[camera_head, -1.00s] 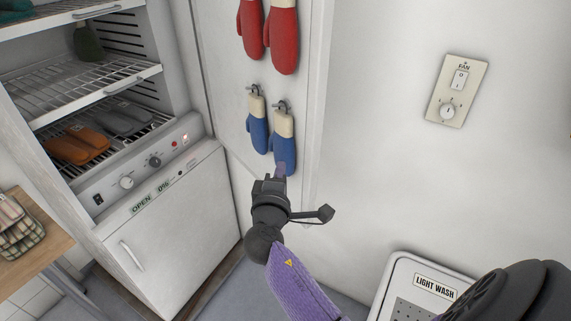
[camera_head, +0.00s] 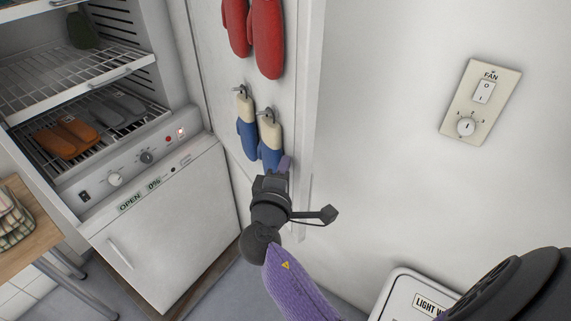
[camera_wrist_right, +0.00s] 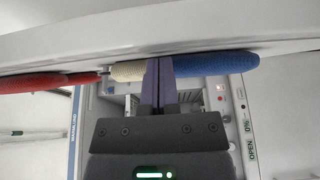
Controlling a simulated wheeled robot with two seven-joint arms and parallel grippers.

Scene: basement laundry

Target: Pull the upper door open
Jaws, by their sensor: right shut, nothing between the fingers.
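The upper door (camera_head: 225,60) of the white cabinet stands open to the right of the shelves, its inner face toward me. Red mittens (camera_head: 265,35) and blue-and-cream mittens (camera_head: 246,125) hang on that face from small hooks. My right gripper (camera_head: 284,164) is shut and empty. Its fingertips are beside the lower end of the right blue mitten, near the door's free edge. In the right wrist view the shut fingers (camera_wrist_right: 158,68) overlap the blue mitten (camera_wrist_right: 215,63); contact cannot be told. My left gripper is not in view.
The cabinet (camera_head: 75,200) has wire racks with orange and grey gloves, a control panel and a closed lower door (camera_head: 165,230). A wooden table (camera_head: 30,230) stands at left. A fan switch plate (camera_head: 481,100) is on the right wall. A light-wash bin (camera_head: 400,295) stands at lower right.

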